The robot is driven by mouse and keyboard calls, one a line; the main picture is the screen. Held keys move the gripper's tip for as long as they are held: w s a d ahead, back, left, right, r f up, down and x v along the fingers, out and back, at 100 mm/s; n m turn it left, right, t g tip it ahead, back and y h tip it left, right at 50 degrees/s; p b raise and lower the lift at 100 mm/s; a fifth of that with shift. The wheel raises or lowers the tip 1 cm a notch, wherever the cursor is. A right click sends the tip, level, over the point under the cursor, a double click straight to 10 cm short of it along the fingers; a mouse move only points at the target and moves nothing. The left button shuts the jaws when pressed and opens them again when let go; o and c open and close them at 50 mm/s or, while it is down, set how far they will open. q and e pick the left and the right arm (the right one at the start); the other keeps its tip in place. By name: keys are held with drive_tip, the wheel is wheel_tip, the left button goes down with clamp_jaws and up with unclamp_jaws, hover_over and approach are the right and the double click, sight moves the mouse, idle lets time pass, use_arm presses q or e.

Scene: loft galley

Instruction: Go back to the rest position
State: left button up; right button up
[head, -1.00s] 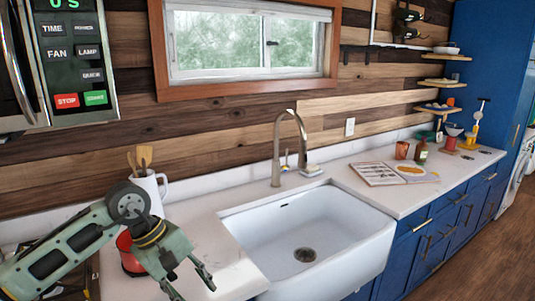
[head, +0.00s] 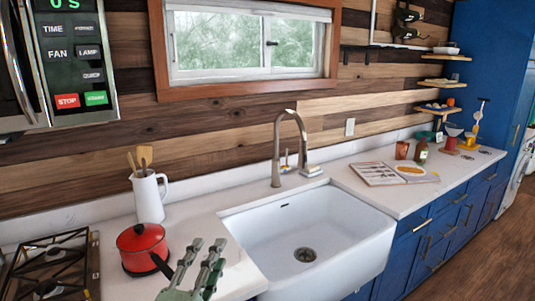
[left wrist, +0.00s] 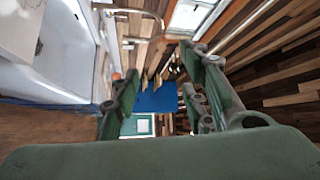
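My left gripper (head: 206,246) shows at the bottom of the head view, over the counter at the left edge of the sink and right of the red pot. In the left wrist view, its green fingers (left wrist: 160,75) stand well apart with nothing between them. Most of the left arm is out of the head view, below its bottom edge. My right gripper is in neither view.
The red pot (head: 141,243), with its black handle towards the gripper, stands beside the stove (head: 52,262). A white utensil pitcher (head: 149,200) is behind it. The sink (head: 305,225) has a tall faucet (head: 277,150). An open book (head: 375,173) lies further right.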

use_arm(q)
drive_tip(key=s+a+f+n+g+y, duration=0.3)
drive_tip(key=s+a+f+n+g, duration=0.15)
drive_tip(key=f, duration=0.45)
drive_tip(key=s+a+f+n+g+y, duration=0.2)
drive_tip(key=s+a+f+n+g, duration=0.15)
drive_tip(key=f+n, duration=0.35)
drive_tip(key=s+f+n+g, duration=0.2)
drive_tip(key=s+f+g, duration=0.3)
drive_tip(key=s, duration=0.5)
drive_tip(key=s+f+n+g, duration=0.3)
drive_tip(key=s+f, duration=0.5)
drive_tip(key=s, duration=0.3)
wheel_tip(320, 180, down, 29)
drive_tip(key=s+g+b, duration=0.1)
drive_tip(key=s+b, duration=0.1)
drive_tip(key=s+a+f, duration=0.2)
drive_tip(key=s+f, duration=0.6)
drive_tip(key=s+a+f+g, duration=0.1)
drive_tip(key=s+a+f, duration=0.1)
drive_tip(key=s+f, duration=0.6)
drive_tip(key=shift+s+m+b, duration=0.3)
drive_tip(key=shift+s+m, duration=0.05)
drive_tip(key=shift+m, duration=0.1)
